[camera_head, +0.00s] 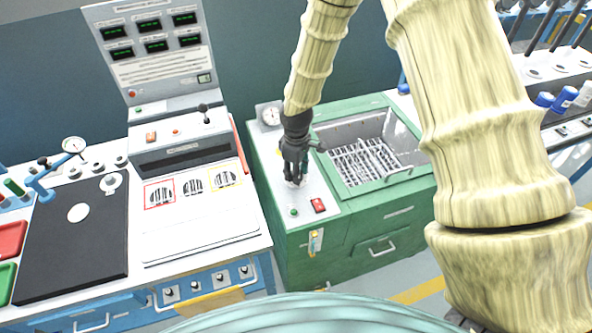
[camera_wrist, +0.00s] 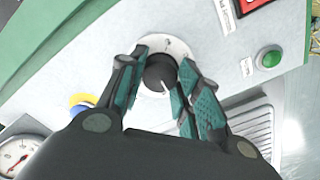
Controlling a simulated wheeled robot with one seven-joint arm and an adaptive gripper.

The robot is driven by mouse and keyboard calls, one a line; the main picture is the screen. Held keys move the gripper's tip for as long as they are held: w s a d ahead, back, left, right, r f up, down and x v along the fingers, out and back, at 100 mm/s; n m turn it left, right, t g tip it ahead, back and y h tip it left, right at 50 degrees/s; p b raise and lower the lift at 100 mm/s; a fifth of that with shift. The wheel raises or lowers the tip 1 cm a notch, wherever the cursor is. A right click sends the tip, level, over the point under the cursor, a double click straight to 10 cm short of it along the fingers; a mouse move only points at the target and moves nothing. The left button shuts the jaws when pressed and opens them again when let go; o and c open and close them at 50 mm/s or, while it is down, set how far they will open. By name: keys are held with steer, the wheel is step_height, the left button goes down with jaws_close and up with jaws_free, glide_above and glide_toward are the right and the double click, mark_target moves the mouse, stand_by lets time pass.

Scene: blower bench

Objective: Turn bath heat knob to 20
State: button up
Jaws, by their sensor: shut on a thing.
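The bath heat knob (camera_wrist: 160,74) is a black round knob with a white pointer line, on a pale dial plate in the wrist view. My gripper (camera_wrist: 158,80) has its two fingers on either side of the knob and is shut on it. In the head view my gripper (camera_head: 293,178) points down onto the light top panel of the green bath unit (camera_head: 335,240) and hides the knob. The dial's numbers are too small or covered to read.
A red switch (camera_head: 318,205) and a green button (camera_head: 294,212) sit near the knob. A round gauge (camera_head: 270,116) stands behind my gripper. The bath basin with a wire rack (camera_head: 365,160) opens to the right, and a control console (camera_head: 180,140) stands left.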

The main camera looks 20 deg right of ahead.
steer(key=n, duration=0.4)
steer(key=shift+n+p, duration=0.3)
steer(key=shift+p, duration=0.05)
steer(key=n+p, duration=0.1)
steer(key=n, duration=0.3)
steer(key=shift+n, duration=0.3)
steer(key=o, duration=1)
steer(key=shift+o, duration=0.2)
steer(key=shift+r, duration=0.15)
step_height(320, 180, up, 12)
steer(key=shift+f, duration=0.2)
